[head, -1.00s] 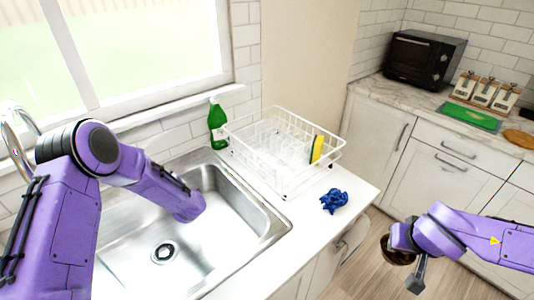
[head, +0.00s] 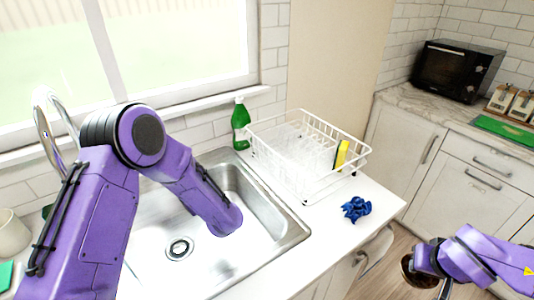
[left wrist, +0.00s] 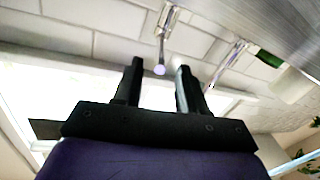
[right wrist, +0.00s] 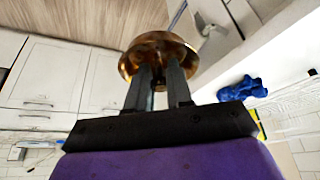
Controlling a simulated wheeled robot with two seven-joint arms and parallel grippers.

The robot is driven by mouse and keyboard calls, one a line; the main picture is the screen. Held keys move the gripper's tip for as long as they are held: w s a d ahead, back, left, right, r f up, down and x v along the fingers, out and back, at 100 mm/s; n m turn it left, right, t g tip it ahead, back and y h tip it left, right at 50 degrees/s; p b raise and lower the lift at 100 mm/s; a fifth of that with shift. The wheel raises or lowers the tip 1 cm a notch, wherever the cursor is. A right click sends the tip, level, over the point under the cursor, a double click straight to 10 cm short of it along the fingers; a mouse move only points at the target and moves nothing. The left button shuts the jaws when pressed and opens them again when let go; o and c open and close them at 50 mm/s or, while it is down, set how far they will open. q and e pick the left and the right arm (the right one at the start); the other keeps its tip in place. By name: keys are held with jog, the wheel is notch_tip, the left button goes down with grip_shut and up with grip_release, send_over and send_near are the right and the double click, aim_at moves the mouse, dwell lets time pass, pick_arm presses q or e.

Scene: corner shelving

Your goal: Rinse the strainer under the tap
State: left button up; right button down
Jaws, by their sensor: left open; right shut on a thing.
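The strainer, a round copper-coloured bowl (right wrist: 158,52), is held by my right gripper (right wrist: 160,84), which is shut on it. In the head view the strainer (head: 408,270) is at the lower right, over the floor beyond the counter, partly hidden by the gripper. The chrome tap (head: 42,128) stands at the left, its lower part hidden by my left arm. The steel sink (head: 275,228) is in the middle. My left gripper (left wrist: 160,82) is open and empty in its wrist view, with chrome fittings (left wrist: 168,18) beyond its fingers. It is not visible in the head view.
A yellow sponge (head: 341,154) is at the rack's right side. A crumpled blue cloth (head: 356,209) lies on the counter. A cup (head: 10,235) is at far left.

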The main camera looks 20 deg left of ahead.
pick_arm(q)
jog(key=v, duration=0.4)
jog(key=shift+s+d+b, duration=0.1)
jog(key=shift+d+b, duration=0.1)
jog(key=shift+b, duration=0.2)
jog(key=shift+r, duration=0.15)
